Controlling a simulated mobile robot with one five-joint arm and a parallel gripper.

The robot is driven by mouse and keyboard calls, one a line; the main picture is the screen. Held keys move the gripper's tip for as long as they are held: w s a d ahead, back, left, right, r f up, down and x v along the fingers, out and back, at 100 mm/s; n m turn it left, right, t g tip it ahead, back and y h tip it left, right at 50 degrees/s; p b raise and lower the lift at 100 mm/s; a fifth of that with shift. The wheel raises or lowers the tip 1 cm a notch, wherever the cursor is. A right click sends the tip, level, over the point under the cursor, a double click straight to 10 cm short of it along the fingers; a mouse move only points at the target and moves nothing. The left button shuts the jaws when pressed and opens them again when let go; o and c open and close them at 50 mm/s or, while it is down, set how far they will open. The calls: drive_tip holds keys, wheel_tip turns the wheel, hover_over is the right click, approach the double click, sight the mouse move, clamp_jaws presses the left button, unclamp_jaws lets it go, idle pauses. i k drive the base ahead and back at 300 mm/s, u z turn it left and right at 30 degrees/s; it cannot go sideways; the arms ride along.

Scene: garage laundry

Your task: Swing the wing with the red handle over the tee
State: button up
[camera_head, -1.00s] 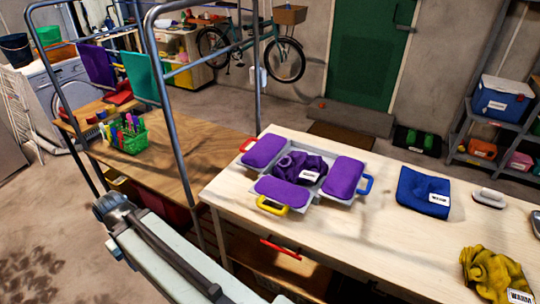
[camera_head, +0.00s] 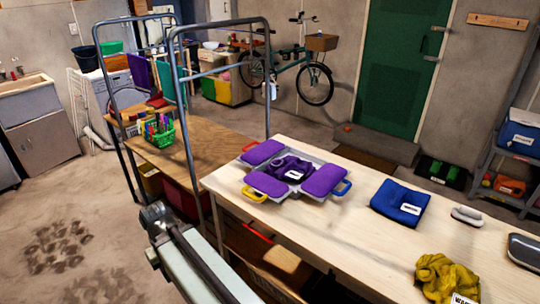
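A folding board lies on the light wooden table, its padded purple wings spread flat outward. The wing with the red handle (camera_head: 263,152) is at its far left, and the red handle (camera_head: 250,146) points away from the board's middle. The wing with the yellow handle (camera_head: 266,185) is at the near left, and the wing with the blue handle (camera_head: 325,180) at the right. The crumpled purple tee (camera_head: 291,168) with a white label lies on the middle panel, uncovered. Part of my arm shows at the lower left, well short of the board. My gripper cannot be made out.
The table (camera_head: 340,225) also holds a folded blue cloth (camera_head: 400,200), a crumpled yellow cloth (camera_head: 447,278) and a grey-white iron-like object (camera_head: 467,215). A metal rail frame (camera_head: 183,110) rises left of the board. Open floor (camera_head: 60,220) lies at the left.

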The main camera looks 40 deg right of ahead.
sight(252, 158)
drive_tip(key=u, duration=1.85)
drive_tip(key=i, duration=2.3)
drive_tip(key=z, duration=4.2)
drive_tip(key=i, duration=1)
drive_tip(key=u, duration=0.05)
